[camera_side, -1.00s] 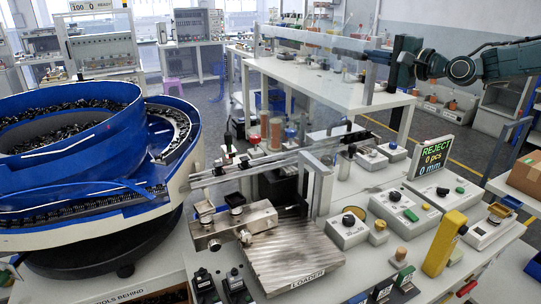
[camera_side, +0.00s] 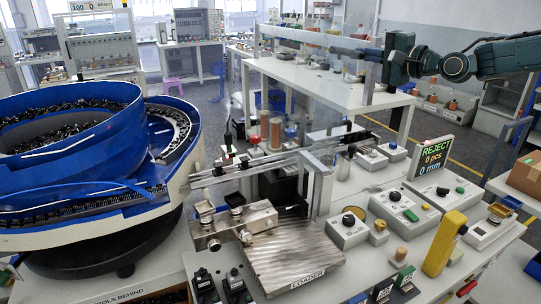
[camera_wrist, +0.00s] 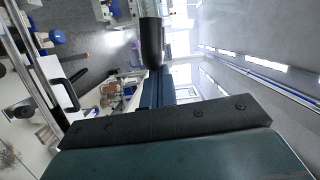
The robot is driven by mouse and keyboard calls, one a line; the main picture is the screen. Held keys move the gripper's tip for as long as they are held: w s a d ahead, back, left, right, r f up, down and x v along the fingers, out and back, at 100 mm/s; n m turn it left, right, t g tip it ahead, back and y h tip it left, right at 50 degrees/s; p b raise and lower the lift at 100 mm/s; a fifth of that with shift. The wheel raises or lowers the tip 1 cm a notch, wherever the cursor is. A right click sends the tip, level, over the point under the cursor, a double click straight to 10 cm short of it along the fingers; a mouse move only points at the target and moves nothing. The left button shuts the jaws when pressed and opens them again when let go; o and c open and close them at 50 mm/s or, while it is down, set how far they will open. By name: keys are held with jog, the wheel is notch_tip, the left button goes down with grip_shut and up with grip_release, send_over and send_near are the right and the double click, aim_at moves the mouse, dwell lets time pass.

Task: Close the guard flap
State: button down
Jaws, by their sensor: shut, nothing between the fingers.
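A clear panel with a pale top rail (camera_side: 310,38), which looks like the guard flap, stands raised above the feed track (camera_side: 260,158) in the side view. Its exact tilt is hard to tell. My gripper (camera_side: 372,54) is shut and empty at the upper right, level with the right end of the rail. I cannot tell whether it touches the panel. In the wrist view my shut gripper (camera_wrist: 152,70) points away from the camera, with a dark rounded piece at its far end. The flap is not clear in that view.
A blue bowl feeder (camera_side: 70,140) stands at the left. The loader plate (camera_side: 292,255), a REJECT display (camera_side: 434,150), control boxes (camera_side: 405,212) and a yellow post (camera_side: 444,243) stand on the bench. A white table (camera_side: 320,88) lies behind the panel.

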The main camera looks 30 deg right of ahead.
aim_at(322, 44)
jog(key=a+r+n, duration=0.1)
jog(key=a, duration=0.3)
jog(key=a+n, duration=0.2)
jog(key=a, duration=0.2)
jog(key=a+r+n+g, duration=0.1)
jog(key=a, duration=0.4)
jog(key=shift+r+h, duration=0.3)
jog(key=shift+r, duration=0.05)
jog(key=a+f+n+h, duration=0.1)
jog(key=a+f+n, duration=0.25)
jog(key=a, duration=0.35)
jog(key=a+f+n+g+h, duration=0.15)
jog(key=a+f, duration=0.25)
jog(key=a, duration=0.4)
jog(key=a+f+n+h, duration=0.1)
jog(key=a+f+n, duration=0.2)
jog(key=a, duration=0.4)
jog(key=a+f+n+h, duration=0.1)
jog(key=a+f+n, duration=0.3)
jog(key=f, duration=0.8)
jog(key=shift+a+f, duration=0.25)
jog(key=shift+a, duration=1.1)
jog(key=shift+f, duration=0.15)
